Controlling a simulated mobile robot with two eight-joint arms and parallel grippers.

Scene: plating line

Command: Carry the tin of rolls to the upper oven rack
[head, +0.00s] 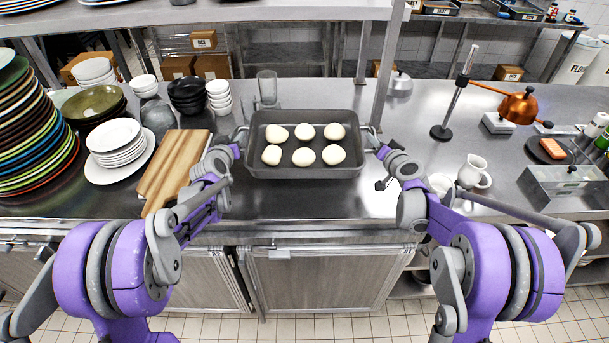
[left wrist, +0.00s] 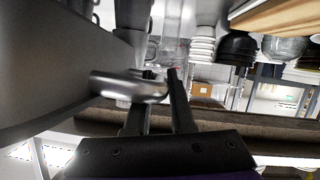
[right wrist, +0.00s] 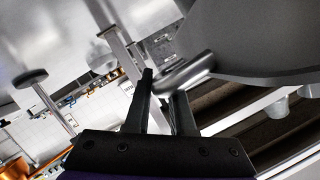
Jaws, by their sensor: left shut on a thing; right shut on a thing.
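A dark grey rectangular tin (head: 306,172) with several pale round rolls (head: 303,156) is in the middle of the head view, over the steel counter. My left gripper (head: 240,138) is shut on the tin's left handle, a shiny metal loop that also shows in the left wrist view (left wrist: 125,88). My right gripper (head: 372,138) is shut on the right handle, which shows in the right wrist view (right wrist: 185,73). The tin looks level. I cannot tell whether its underside touches the counter. No oven rack can be made out in these views.
A wooden board (head: 172,168), stacked plates (head: 115,140) and bowls stand to the left. A glass (head: 267,87) stands behind the tin. A white jug (head: 474,171) is to the right, and a steel post (head: 388,75) rises behind the tin. A shelf (head: 250,12) runs above.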

